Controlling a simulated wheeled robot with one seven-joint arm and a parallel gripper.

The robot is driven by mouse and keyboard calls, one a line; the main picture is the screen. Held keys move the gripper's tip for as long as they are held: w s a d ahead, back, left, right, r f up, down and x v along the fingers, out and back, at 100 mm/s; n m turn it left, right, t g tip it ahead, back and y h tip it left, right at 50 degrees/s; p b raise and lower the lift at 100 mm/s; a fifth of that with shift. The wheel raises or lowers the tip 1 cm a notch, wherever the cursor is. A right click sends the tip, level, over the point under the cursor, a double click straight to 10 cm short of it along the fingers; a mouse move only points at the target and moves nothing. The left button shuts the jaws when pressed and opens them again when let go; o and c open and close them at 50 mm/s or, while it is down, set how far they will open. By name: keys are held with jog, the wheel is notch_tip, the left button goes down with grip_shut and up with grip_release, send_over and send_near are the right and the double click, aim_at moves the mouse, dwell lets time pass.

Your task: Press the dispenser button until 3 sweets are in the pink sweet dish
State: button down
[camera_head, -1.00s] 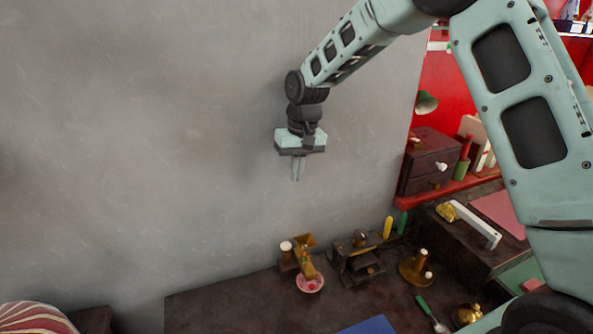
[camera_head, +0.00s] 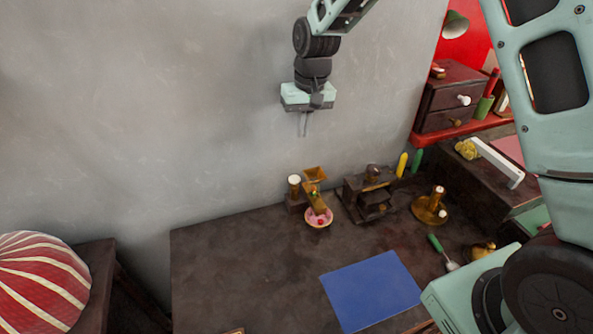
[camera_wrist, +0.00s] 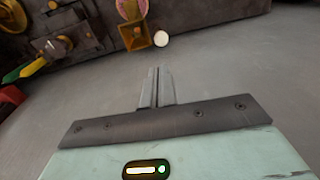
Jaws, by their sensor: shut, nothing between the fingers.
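The dispenser (camera_head: 316,176) is a small brown-gold hopper with a chute, at the back of the dark table near the grey wall. Its button (camera_head: 294,180) is a pale round cap on a dark block just left of the hopper. The pink sweet dish (camera_head: 309,222) sits under the chute. A red sweet (camera_head: 320,221) shows in it; other contents are too small to count. A green spot shows on the chute. My gripper (camera_head: 304,133) is shut and empty, pointing down above the dispenser, apart from it. The wrist view shows the button (camera_wrist: 161,39) beyond my fingertips (camera_wrist: 158,72).
A dark wooden device (camera_head: 368,195) stands right of the dish, and a brass candlestick-like piece (camera_head: 430,207) further right. A blue mat (camera_head: 371,290) lies in front. A dark drawer box (camera_head: 448,98) stands on a red shelf. The table's left part is clear.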

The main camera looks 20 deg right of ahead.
aim_at(297, 179)
jog(key=f+p, duration=0.1)
jog(key=f, duration=0.3)
jog(key=a+f, duration=0.1)
jog(key=f, duration=0.4)
jog(key=f+p, duration=0.1)
jog(key=f, duration=0.4)
jog(key=shift+w+a+p, duration=0.2)
jog(key=shift+w+p, duration=0.1)
jog(key=shift+p, duration=0.05)
notch_tip(297, 179, down, 2)
jog(key=shift+f+b, duration=0.1)
jog(key=shift+b, duration=0.75)
jog(key=shift+s, duration=0.2)
jog(key=shift+d, duration=0.1)
